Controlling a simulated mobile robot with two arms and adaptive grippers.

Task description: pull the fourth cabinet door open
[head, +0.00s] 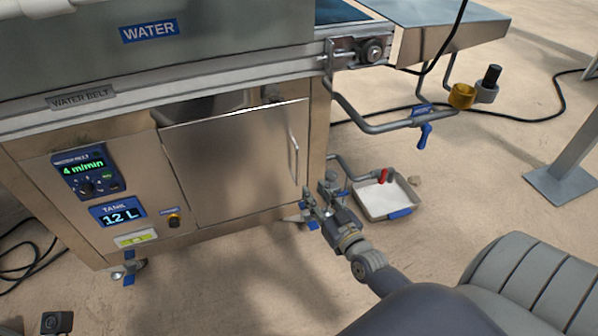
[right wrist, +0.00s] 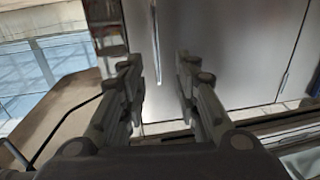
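The cabinet door (head: 238,158) is a plain steel panel under the water belt in the head view. Its top edge stands a little out from the frame, with a dark gap above it. A thin vertical handle (head: 293,158) is near its right edge. My right gripper (head: 311,202) is at the door's lower right corner, below the handle and apart from it. In the right wrist view its two fingers (right wrist: 158,90) are spread with nothing between them; the steel panel (right wrist: 215,45) and a thin upright bar (right wrist: 157,40) lie beyond. My left gripper is not in view.
A control panel (head: 85,173) and tank display (head: 118,212) sit left of the door. A white tray (head: 386,197) stands on the floor at right, below a pipe with a blue valve (head: 425,132). A grey padded seat (head: 535,280) is at lower right. Floor in front is mostly clear.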

